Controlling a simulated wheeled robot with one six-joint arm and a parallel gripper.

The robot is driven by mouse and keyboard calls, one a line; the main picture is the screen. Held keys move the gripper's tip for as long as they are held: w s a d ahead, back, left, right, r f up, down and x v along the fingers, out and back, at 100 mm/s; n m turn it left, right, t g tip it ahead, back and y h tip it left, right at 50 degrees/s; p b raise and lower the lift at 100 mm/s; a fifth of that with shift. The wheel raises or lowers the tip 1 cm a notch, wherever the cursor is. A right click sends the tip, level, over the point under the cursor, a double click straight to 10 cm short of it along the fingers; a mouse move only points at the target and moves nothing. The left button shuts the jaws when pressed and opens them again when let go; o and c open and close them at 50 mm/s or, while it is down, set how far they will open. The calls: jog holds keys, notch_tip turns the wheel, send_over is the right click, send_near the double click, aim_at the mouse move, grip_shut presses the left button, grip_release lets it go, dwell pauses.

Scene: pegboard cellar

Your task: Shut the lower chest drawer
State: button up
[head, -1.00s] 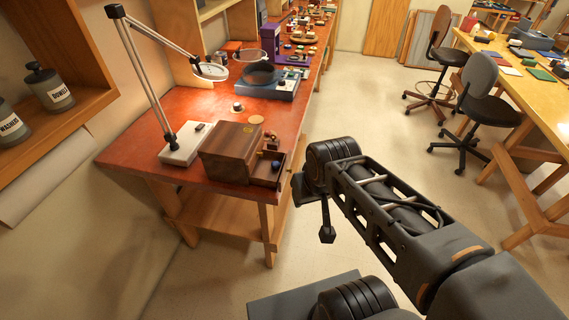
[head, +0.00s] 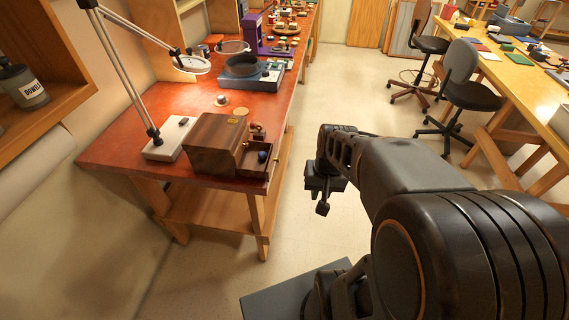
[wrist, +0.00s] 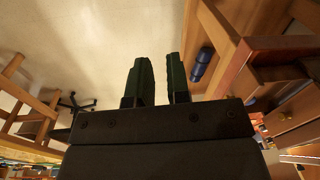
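The small dark wooden chest (head: 213,145) stands near the front end of the red-topped bench in the head view. Its lower drawer (head: 256,160) sticks out to the right, with a dark blue ball and a reddish-brown piece showing at it. My gripper (head: 323,205) is in the air right of the drawer, over the floor beyond the bench edge, and touches nothing. In the wrist view my gripper's two dark green fingers (wrist: 159,62) stand apart with nothing between them. Brown wooden fronts at that view's right edge may be the chest; I cannot tell.
The bench (head: 120,150) carries a magnifier lamp (head: 165,150) left of the chest and a blue-grey device (head: 250,80) behind it. A blue cylinder (wrist: 202,63) lies by the bench's lower woodwork. Floor is clear around my gripper; stools (head: 465,90) stand farther right.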

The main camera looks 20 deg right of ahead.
jog(key=d+f+m+y, duration=0.1)
jog(key=f+m+y, duration=0.1)
jog(key=d+f+m+y, duration=0.1)
jog(key=f+m+y, duration=0.1)
jog(key=f+m, duration=0.1)
jog(key=w+d+f+m+g+y+b, duration=0.1)
jog(key=f+m+y, duration=0.1)
jog(key=f+m, duration=0.1)
jog(key=shift+w+d+f, duration=0.1)
jog(key=shift+d, duration=0.3)
grip_shut()
jog(key=w+d+r+m+t+y, duration=0.45)
jog(key=w+m+t+y, duration=0.45)
jog(key=m, duration=0.3)
jog(key=f+p+x, duration=0.1)
jog(key=x, duration=1.1)
jog(key=shift+w+p, duration=0.3)
jog(key=shift+w, duration=0.25)
jog(key=shift+a, duration=0.15)
